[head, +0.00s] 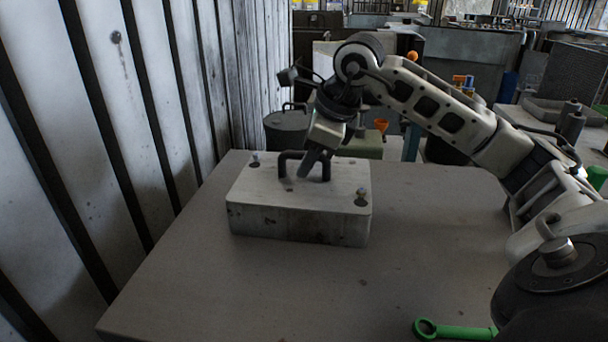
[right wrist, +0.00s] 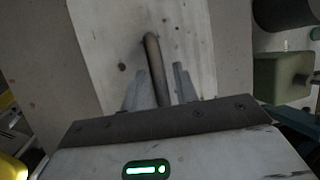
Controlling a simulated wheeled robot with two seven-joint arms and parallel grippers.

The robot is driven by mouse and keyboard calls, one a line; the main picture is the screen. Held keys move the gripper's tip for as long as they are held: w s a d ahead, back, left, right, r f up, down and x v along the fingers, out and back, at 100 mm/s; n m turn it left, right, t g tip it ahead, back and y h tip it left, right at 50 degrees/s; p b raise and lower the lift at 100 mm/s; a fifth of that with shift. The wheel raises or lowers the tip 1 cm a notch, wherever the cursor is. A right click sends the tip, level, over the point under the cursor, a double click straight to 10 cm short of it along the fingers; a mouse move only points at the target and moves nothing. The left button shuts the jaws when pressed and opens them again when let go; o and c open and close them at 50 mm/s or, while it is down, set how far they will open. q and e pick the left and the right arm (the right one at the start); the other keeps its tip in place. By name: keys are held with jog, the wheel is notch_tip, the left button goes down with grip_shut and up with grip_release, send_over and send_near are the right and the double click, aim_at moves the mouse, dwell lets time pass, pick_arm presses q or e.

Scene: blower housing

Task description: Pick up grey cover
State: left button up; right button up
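The grey cover (head: 298,223) is a box-like block on the table, with a black arched handle (head: 326,168) on top and small knobs at two corners. My right gripper (head: 309,163) reaches down to the handle from above. In the right wrist view the handle bar (right wrist: 153,60) runs between the two fingers of the right gripper (right wrist: 159,80), one on each side and very close to it. I cannot tell whether the fingers press on the bar. The cover rests flat on the table. My left gripper is not in view.
The grey table (head: 230,285) is mostly clear around the cover. A green wrench (head: 455,330) lies at the front right edge. A ribbed metal wall (head: 110,120) stands close on the left. A dark pot (head: 287,128) and a greenish box (head: 362,146) stand behind the table.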

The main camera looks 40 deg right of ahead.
grip_shut()
jog(key=shift+r, duration=0.1)
